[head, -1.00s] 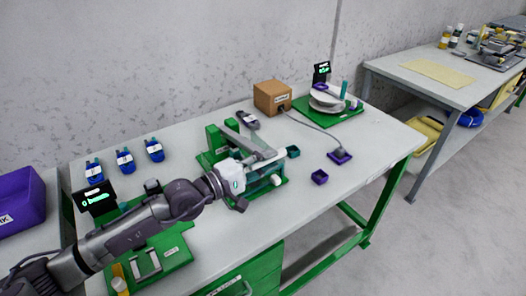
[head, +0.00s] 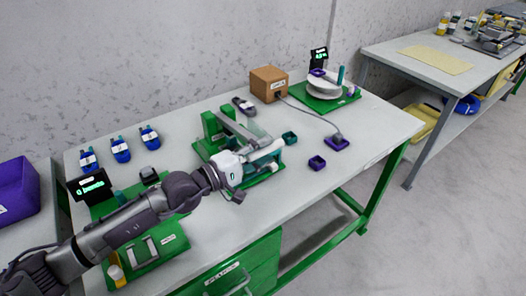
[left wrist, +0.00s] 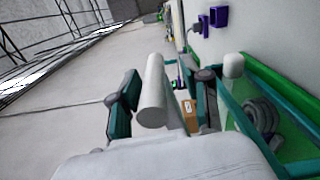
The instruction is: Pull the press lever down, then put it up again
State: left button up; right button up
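The press has a green upright (head: 211,127) and a long grey lever (head: 236,127) sloping down to the right, on a green base near the middle of the bench. My left gripper (head: 264,154) is at the lever's lower right end, over the press, and partly hides it. In the left wrist view, a pale cylinder (left wrist: 153,90), seemingly the lever's handle, lies between the two teal fingers of my left gripper (left wrist: 163,103). The fingers stand apart with a gap on the right of the cylinder. My right gripper is out of view.
Beside the press are a teal bin (head: 289,138), a purple bin (head: 317,163) and a grey device (head: 244,106). A green board (head: 158,246) is at front left.

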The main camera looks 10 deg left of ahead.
pick_arm(q)
jog(key=shift+s+r, duration=0.1)
jog(key=v, duration=1.1)
jog(key=shift+s+a, duration=0.3)
